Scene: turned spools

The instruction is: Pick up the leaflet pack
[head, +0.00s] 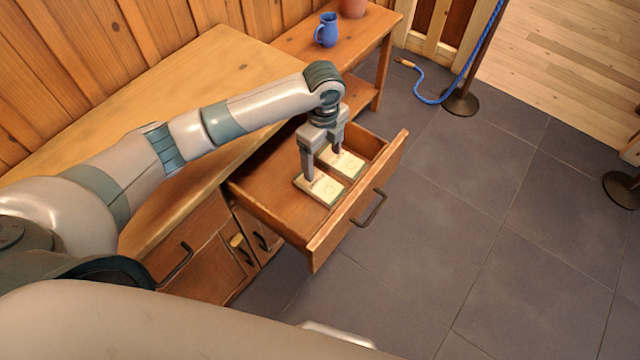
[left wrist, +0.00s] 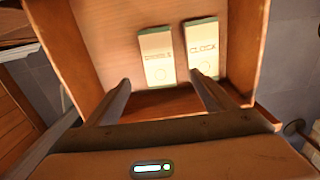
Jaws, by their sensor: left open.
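Two flat cream leaflet packs with green edges lie side by side in an open wooden drawer (head: 275,205). One pack (head: 322,190) is nearer in the head view; the other (head: 347,164) is just behind it. Whether a fingertip touches a pack is unclear. The fingers (left wrist: 160,82) also show in the left wrist view.
A wooden counter (head: 190,80) stands behind my left arm. A blue jug (head: 327,30) stands on a side shelf.

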